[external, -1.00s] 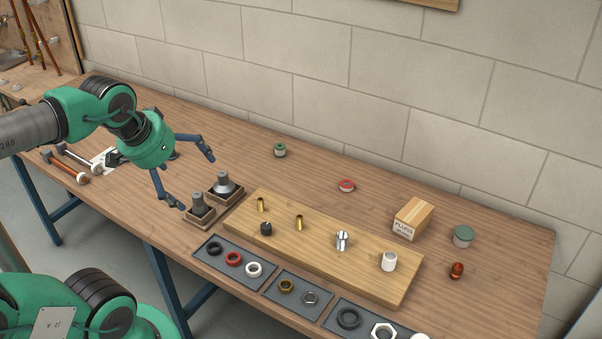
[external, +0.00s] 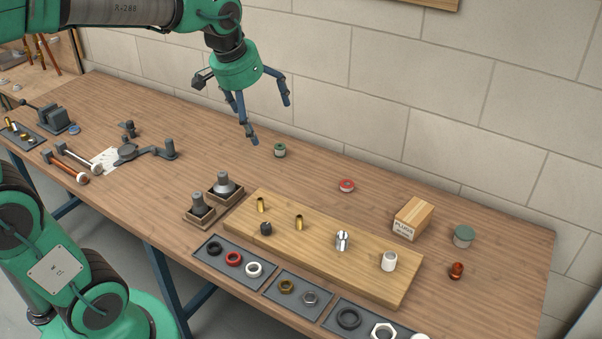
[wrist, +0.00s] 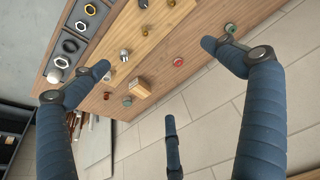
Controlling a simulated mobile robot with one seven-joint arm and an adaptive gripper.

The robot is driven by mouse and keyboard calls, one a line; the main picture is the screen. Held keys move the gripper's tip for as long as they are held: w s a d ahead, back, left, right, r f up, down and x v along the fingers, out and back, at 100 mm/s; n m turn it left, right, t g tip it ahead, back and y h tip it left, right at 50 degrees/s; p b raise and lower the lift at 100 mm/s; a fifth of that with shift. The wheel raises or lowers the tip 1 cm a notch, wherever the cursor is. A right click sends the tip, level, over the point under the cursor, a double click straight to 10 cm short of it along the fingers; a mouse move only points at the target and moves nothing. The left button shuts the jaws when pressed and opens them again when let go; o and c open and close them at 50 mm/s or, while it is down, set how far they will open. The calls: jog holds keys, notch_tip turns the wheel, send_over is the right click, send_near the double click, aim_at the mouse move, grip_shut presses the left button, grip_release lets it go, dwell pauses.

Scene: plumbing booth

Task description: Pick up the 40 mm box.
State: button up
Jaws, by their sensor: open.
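The box also shows in the wrist view (wrist: 139,90), between two of my fingers but farther off. Two small open wooden boxes, a front one (external: 200,221) and a rear one (external: 225,197), hold grey fittings left of the board. I cannot read a size on any box. My gripper (external: 269,122) is open and empty, above the back of the bench, left of the labelled box.
The wooden board (external: 330,260) carries several small fittings, with trays of rings and nuts in front. A red ring-like piece (external: 346,186), a lidded jar (external: 463,236) and a copper fitting (external: 456,270) surround the labelled box. The wall is close behind.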

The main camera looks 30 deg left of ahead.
jog(key=w+d+g+p, duration=0.1)
jog(key=w+d+p, duration=0.3)
jog(key=w+d, duration=0.6)
jog(key=m+g+p, duration=0.1)
jog(key=g+p, duration=0.2)
jog(key=p, duration=0.7)
send_over(420, 213)
notch_tip(420, 213, down, 26)
jog(key=f, duration=0.1)
jog(key=shift+a+r+y, duration=0.1)
jog(key=shift+r+y, duration=0.15)
jog(key=shift+y, duration=0.05)
jog(key=shift+f, duration=4.25)
jog(key=shift+f, duration=0.1)
jog(key=shift+f, duration=2.55)
